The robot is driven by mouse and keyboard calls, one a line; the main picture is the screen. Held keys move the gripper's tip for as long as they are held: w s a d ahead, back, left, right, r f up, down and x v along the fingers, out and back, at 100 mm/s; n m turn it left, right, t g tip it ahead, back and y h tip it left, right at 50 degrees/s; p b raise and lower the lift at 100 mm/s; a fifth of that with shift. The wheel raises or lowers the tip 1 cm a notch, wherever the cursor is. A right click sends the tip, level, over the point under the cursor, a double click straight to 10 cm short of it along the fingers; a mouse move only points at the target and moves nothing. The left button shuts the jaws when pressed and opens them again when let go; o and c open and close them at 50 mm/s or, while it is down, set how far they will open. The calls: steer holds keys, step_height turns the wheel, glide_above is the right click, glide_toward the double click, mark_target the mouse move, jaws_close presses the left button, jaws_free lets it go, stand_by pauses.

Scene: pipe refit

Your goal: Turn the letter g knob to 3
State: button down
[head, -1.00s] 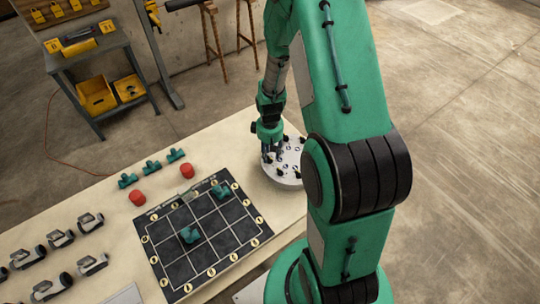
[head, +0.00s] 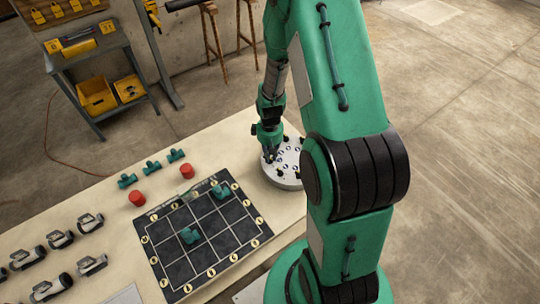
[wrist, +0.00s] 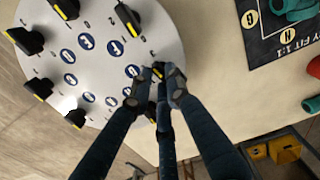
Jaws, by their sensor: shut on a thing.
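A round pale dial plate (head: 285,179) stands on the table in the head view and fills the upper left of the wrist view (wrist: 95,15). It carries several black knobs with yellow pointer marks, blue round letter labels and small numbers. My gripper (wrist: 157,84) is at the plate's edge, its dark fingers closed around one knob (wrist: 158,68). Most of that knob is hidden by the fingers; a yellow mark shows between them. The letter beside it is too small to read surely. In the head view my gripper (head: 269,157) is over the plate's left side.
Another black knob (wrist: 128,19) stands close to the held one. Left of the plate lies a black grid board (head: 168,245) with green pipe pieces on it. Red caps (head: 137,198), green tees and grey fittings lie farther left. A grey cart (head: 90,60) stands behind.

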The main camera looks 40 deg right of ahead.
steer(key=shift+m, duration=0.7)
steer(key=c, duration=1.7)
jaws_free()
steer(key=shift+o, duration=0.2)
steer(key=shift+r, duration=0.1)
step_height(320, 180, up, 12)
